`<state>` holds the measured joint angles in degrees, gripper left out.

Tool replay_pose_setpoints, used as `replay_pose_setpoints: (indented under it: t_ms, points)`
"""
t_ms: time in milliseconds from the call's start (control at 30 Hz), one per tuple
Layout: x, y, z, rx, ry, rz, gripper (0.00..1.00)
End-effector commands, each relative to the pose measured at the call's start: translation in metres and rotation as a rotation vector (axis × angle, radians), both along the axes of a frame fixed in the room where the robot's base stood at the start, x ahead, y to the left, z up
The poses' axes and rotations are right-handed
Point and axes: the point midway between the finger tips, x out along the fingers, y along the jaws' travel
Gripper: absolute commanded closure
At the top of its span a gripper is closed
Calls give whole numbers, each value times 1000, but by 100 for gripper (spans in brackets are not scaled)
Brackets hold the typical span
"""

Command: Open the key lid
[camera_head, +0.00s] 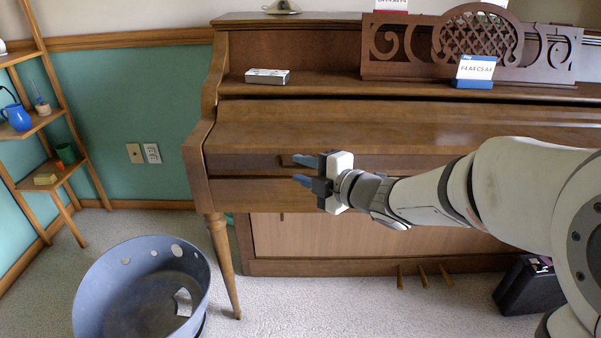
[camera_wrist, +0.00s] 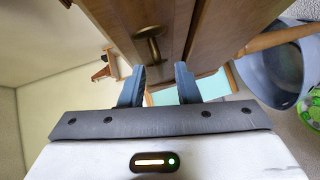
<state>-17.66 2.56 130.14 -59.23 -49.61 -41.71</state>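The key lid (camera_head: 350,128) is a long brown wooden panel across the front of the upright piano (camera_head: 325,235). It is down, and no keys show. A small elongated brass-coloured handle (camera_wrist: 152,45) shows on the piano's wood in the wrist view, beyond the fingertips. My gripper (camera_head: 297,170) is in front of the lid's front edge, left of the picture's middle, with its blue-grey fingers pointing left along the piano. In the wrist view my gripper (camera_wrist: 160,74) is open, with a clear gap and nothing between the fingers. Contact with the piano cannot be told.
A music stand (camera_head: 470,45) with a blue card holder (camera_head: 474,72) and a small whitish box (camera_head: 267,76) are above the lid. A blue-grey bin (camera_head: 140,290) stands at the lower left, near the piano leg (camera_head: 224,265). A black case (camera_head: 530,285) lies at the lower right.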

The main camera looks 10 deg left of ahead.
Motion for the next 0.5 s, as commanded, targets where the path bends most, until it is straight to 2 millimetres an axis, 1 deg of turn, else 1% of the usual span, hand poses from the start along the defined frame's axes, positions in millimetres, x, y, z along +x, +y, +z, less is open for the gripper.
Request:
replay_pose_setpoints:
  t_ms: [167, 500]
  points:
    - [0, 0, 0, 0, 0, 0, 71]
    - [0, 0, 0, 0, 0, 1, 99]
